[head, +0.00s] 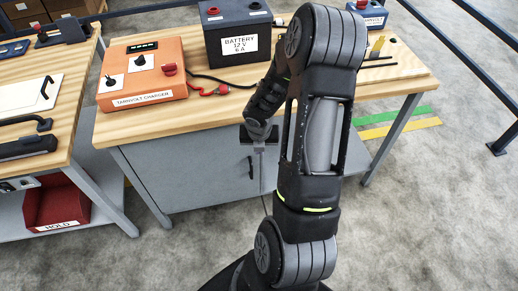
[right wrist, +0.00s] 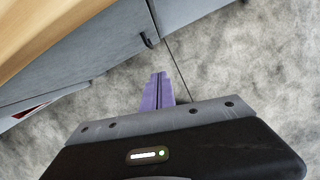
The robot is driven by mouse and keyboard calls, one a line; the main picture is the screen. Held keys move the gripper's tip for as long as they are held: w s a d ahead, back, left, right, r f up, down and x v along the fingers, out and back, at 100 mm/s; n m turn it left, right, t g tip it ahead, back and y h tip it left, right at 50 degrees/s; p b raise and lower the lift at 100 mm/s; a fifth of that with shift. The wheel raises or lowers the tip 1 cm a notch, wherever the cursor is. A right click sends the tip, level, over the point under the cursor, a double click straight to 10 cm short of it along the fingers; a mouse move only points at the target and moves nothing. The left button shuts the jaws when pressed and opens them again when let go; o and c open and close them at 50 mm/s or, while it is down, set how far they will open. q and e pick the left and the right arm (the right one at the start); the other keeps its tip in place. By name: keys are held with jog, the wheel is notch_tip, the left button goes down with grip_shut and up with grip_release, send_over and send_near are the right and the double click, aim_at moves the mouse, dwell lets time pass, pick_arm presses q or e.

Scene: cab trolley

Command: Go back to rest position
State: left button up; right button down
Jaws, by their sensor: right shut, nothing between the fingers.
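My right arm rises from the bottom of the head view and bends over toward the bench. Its gripper (head: 259,147) hangs in front of the bench's front edge and the grey cabinet, partly hidden by the arm. In the right wrist view the purple fingers (right wrist: 158,90) are together, with nothing between them, over the grey floor near the cabinet. My left gripper is in neither view.
The wooden workbench (head: 215,117) holds an orange charger (head: 142,70) and a black battery (head: 238,45). A grey cabinet (head: 190,170) is below. A second bench (head: 75,95) with a red HOLD bin (head: 57,203) stands left. Concrete floor (head: 430,220) is clear at right.

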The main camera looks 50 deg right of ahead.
dwell(0.6)
jog(key=w+a+f+m+t+y, duration=0.15)
jog(key=a+f+m, duration=0.25)
jog(key=a+m, duration=0.8)
jog(key=w+a+f+m+t+y, duration=0.1)
jog(key=w+a+f+m+y, duration=0.15)
jog(key=a+m, duration=0.95)
jog(key=s+a+f+m+g+y, duration=0.1)
jog(key=s+a+f+g, duration=0.1)
jog(key=s+a, duration=0.4)
jog(key=s+a+f+m+g+y, duration=0.1)
jog(key=s+a+f+m+g, duration=0.1)
jog(key=s+a, duration=0.5)
jog(key=a+f, duration=0.1)
jog(key=a, duration=0.2)
jog(key=shift+f+m, duration=0.3)
jog(key=shift+f, duration=0.1)
